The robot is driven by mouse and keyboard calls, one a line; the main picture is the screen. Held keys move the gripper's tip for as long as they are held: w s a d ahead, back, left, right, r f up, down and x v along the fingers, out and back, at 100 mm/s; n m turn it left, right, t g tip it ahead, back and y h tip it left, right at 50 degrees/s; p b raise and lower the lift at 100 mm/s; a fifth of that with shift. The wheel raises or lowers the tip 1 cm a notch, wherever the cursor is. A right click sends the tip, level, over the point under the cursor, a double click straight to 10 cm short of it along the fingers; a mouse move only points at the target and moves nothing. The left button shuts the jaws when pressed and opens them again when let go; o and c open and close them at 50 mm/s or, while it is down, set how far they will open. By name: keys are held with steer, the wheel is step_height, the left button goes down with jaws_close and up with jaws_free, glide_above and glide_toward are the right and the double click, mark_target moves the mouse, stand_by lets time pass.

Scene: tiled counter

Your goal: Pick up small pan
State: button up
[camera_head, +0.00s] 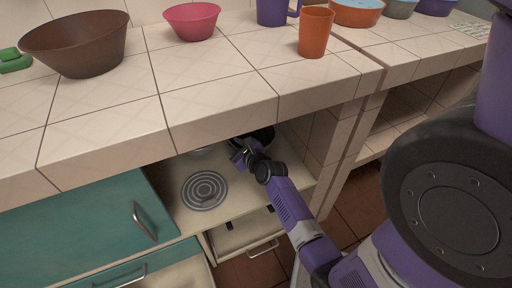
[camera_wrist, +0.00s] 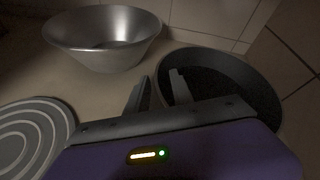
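A dark round pan (camera_wrist: 235,77) sits on the shelf under the counter, at the right of the wrist view. In the head view only part of the pan (camera_head: 266,133) shows, behind my wrist and under the counter edge. My gripper (camera_wrist: 159,90) is open, with two fingers apart. The left finger is outside the pan and the right finger overlaps the pan's near-left side, so the rim appears to lie between them. I cannot tell whether they touch it. My gripper (camera_head: 238,157) reaches into the shelf in the head view. The pan's handle is not visible.
A metal bowl (camera_wrist: 103,40) stands left of the pan, and a grey ringed disc (camera_head: 205,190) lies on the shelf near the front. The tiled counter edge (camera_head: 225,120) is overhead. A teal door (camera_head: 90,220) is at the left; a tiled side wall (camera_head: 325,140) is close right.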

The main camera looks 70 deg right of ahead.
jaws_close()
steer(key=shift+f, duration=0.15)
stand_by(1.3)
